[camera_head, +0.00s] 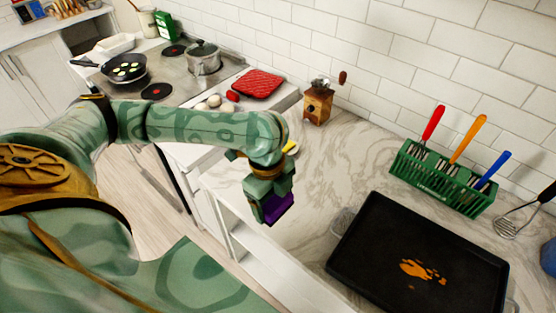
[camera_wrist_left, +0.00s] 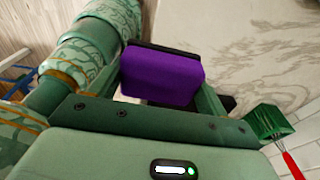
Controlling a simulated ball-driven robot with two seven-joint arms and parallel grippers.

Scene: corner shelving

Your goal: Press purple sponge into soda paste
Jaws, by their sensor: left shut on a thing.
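My left gripper (camera_head: 268,200) is shut on the purple sponge (camera_head: 276,211). It holds the sponge near the front edge of the marble counter, to the left of the black baking tray (camera_head: 372,208). In the left wrist view the sponge (camera_wrist_left: 160,76) sits between the fingers. An orange patch (camera_head: 421,270) lies on the tray, apart from the sponge. I cannot tell whether this patch is the soda paste; no white paste shows. My right gripper is not in view.
A green basket (camera_head: 440,186) with red, orange and blue-handled tools stands behind the tray, with a whisk (camera_head: 519,216) to its right. A wooden grinder (camera_head: 318,103) stands at the back. A small clear glass (camera_head: 343,221) touches or nears the tray's left side. The counter between grinder and tray is clear.

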